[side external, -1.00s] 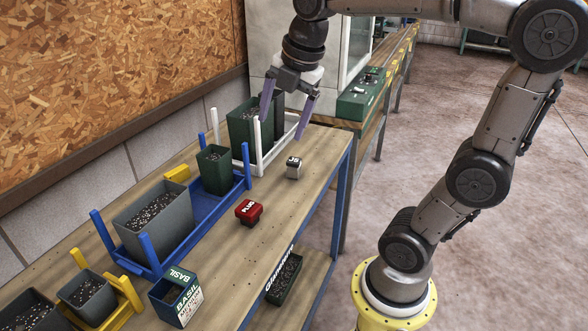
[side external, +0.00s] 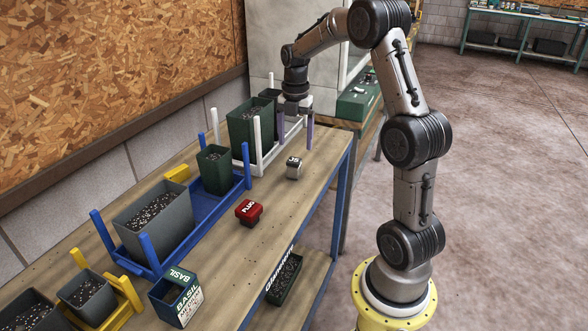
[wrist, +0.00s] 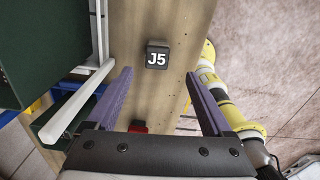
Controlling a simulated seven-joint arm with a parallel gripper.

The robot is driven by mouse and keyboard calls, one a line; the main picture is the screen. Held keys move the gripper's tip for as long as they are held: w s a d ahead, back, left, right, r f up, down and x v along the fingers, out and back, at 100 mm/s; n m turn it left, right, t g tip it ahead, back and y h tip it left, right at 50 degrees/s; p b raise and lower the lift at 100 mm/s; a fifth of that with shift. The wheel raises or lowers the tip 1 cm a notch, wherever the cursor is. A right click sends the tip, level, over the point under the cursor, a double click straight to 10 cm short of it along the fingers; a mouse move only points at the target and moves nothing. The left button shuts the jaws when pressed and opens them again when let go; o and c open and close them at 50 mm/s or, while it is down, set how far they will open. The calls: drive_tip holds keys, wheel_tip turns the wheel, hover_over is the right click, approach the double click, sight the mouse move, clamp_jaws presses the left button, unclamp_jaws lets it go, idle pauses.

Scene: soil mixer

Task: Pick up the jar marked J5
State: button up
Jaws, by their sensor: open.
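The jar marked J5 (side external: 293,168) is small and grey with a dark lid and stands upright on the wooden bench. In the wrist view the jar (wrist: 157,57) shows its white J5 label, ahead of the fingers and roughly centred between them. My gripper (side external: 295,135) points down over the bench, behind the jar in the side view, beside the white rack. Its purple fingers are apart and empty; the gripper (wrist: 155,100) also shows in the wrist view. No finger touches the jar.
A white rack (side external: 258,150) with a dark green pot (side external: 243,127) stands close to my gripper. A red block (side external: 248,211) sits nearer the camera. A blue rack (side external: 205,208) and a basil box (side external: 176,298) are further along. Bench around the jar is clear.

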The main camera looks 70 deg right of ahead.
sight(294, 160)
drive_tip(key=shift+w+d+f, duration=0.1)
drive_tip(key=shift+w+f, duration=0.05)
drive_tip(key=shift+f, duration=1.85)
drive_tip(key=shift+w+d+f, duration=0.1)
drive_tip(key=shift+f, duration=1.85)
clamp_jaws()
drive_tip(key=shift+r, duration=0.1)
